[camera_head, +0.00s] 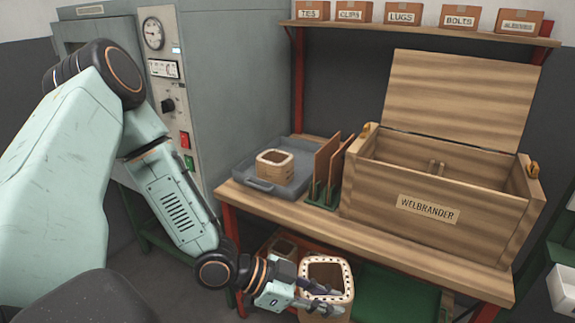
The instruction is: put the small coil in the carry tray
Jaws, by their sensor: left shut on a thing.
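My left gripper (322,298) reaches down in front of the bench and is shut on a coil (345,273). This coil is a tan, square-sided hollow block with a dotted pale rim, held upright with its opening up. The fingers cover part of its near wall. A second tan coil (275,170) stands in a grey tray (258,184), which looks like the carry tray, on the bench's left end. I cannot tell for sure which coil is the small one. My right gripper is not in view.
An open wooden crate (374,211) marked WELBRANDER fills the bench's right side, its lid raised. Brown boards stand in a green rack (324,194) between tray and crate. A grey cabinet (222,80) stands at left. The bench's front edge (300,222) lies above my gripper.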

